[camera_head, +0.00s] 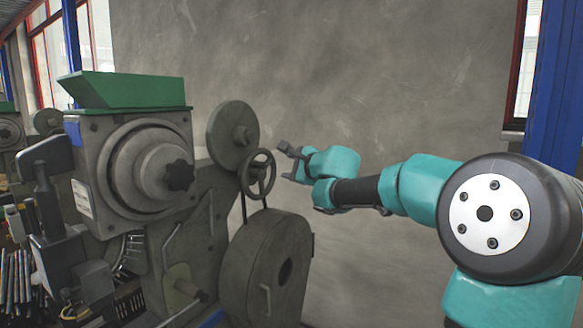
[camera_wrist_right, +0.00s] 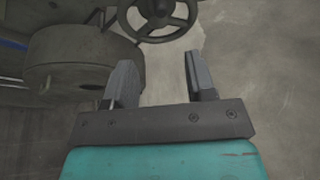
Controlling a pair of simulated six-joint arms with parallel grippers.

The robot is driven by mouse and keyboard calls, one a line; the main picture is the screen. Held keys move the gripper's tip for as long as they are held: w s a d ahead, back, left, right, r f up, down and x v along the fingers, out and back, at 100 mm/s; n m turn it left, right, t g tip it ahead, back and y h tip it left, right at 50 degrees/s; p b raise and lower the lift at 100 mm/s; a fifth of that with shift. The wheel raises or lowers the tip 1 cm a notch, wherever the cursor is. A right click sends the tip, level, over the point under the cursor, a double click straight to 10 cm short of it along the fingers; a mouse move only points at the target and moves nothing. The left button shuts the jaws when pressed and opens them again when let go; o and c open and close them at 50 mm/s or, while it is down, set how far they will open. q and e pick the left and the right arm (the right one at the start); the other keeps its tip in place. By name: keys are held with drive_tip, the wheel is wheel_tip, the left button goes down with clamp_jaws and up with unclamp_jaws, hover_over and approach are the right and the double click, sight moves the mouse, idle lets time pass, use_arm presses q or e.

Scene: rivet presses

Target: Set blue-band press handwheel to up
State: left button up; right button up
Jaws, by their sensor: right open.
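The press (camera_head: 150,165) with a green hopper stands on the left in the head view and carries a small blue patch near its top left. Its small spoked handwheel (camera_head: 257,174) is dark grey and sits on the press's right side. My right gripper (camera_head: 287,161) is open and empty, just to the right of the handwheel and apart from it. In the right wrist view the handwheel (camera_wrist_right: 161,10) is at the top edge, partly cut off, beyond the two spread fingers (camera_wrist_right: 160,74). My left gripper does not show.
A large round flywheel housing (camera_head: 262,265) is below the handwheel, and a round disc (camera_head: 225,138) is above and behind it. A grey wall (camera_head: 400,80) stands behind. The space right of the handwheel is clear except for my right arm. Several rods (camera_head: 20,285) stand at lower left.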

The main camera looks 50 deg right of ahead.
drive_tip(key=shift+w+a, duration=0.1)
drive_tip(key=shift+w, duration=0.2)
drive_tip(key=c, duration=0.3)
drive_tip(key=w+a+t+y, duration=0.1)
drive_tip(key=w, duration=0.2)
drive_tip(key=w+a+t+y, duration=0.1)
drive_tip(key=w+t, duration=0.1)
drive_tip(key=w, duration=0.1)
drive_tip(key=w+a+t+y, duration=0.1)
drive_tip(key=w+t, duration=0.1)
drive_tip(key=w, duration=0.1)
drive_tip(key=shift+a+r, duration=0.15)
drive_tip(key=shift+r, duration=0.25)
clamp_jaws()
drive_tip(key=w+a+f+m+t+h, duration=0.1)
drive_tip(key=w+m+t+h, duration=0.4)
drive_tip(key=a+f+m+g+h, duration=0.2)
drive_tip(key=f+m+g+h, duration=0.5)
drive_tip(key=m+g+h, duration=0.3)
drive_tip(key=w+a+f+m+g+h, duration=0.1)
drive_tip(key=a+f+m+g+h, duration=0.2)
drive_tip(key=f+m+g+h, duration=0.4)
drive_tip(key=m+g+h, duration=0.3)
drive_tip(key=m+g, duration=0.1)
drive_tip(key=shift+a+m+g+h, duration=0.3)
drive_tip(key=shift+a+m+g, duration=0.05)
drive_tip(key=shift+m+g, duration=0.05)
